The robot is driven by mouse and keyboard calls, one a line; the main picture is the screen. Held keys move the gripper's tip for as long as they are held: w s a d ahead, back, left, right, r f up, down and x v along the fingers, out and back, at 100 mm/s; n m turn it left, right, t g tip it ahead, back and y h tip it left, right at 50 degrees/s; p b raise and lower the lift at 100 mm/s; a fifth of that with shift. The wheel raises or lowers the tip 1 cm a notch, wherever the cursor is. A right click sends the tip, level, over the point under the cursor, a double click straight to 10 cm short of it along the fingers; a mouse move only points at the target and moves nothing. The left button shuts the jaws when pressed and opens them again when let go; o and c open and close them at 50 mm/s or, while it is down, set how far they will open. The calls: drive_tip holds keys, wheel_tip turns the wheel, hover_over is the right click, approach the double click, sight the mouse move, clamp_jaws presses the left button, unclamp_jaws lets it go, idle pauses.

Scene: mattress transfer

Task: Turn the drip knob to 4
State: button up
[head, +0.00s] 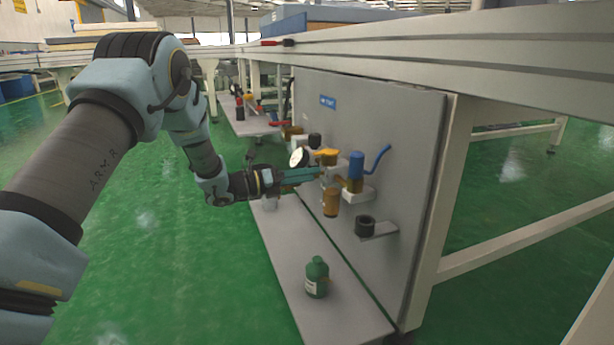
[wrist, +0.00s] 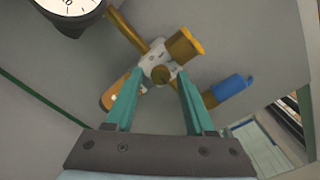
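In the wrist view a small brown knob (wrist: 161,75) sits at the centre of a pale round plate (wrist: 154,62) with small dark marks that I cannot read. The knob's setting cannot be told. My gripper (wrist: 159,84) has its two teal fingers apart, one on each side of the knob, with visible gaps. In the head view my gripper (head: 318,174) reaches right toward the fittings on the grey panel (head: 395,120), and the knob itself cannot be made out there. Around the knob are a gold cylinder (wrist: 186,46), an amber bowl (wrist: 115,96) and a blue part (wrist: 235,87).
A pressure gauge (head: 298,157) is close beside my gripper. A blue lever (head: 379,158) sticks out to the right. Below are an amber bowl (head: 331,202) and a black ring holder (head: 365,225). A green bottle (head: 317,278) stands on the low shelf (head: 290,245). A table edge (head: 440,50) overhangs above.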

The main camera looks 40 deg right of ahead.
drive_tip(key=shift+o, duration=0.3)
drive_tip(key=p+v, duration=0.4)
drive_tip(key=v, duration=0.6)
drive_tip(key=shift+w+a, duration=0.15)
drive_tip(key=shift+a, duration=0.2)
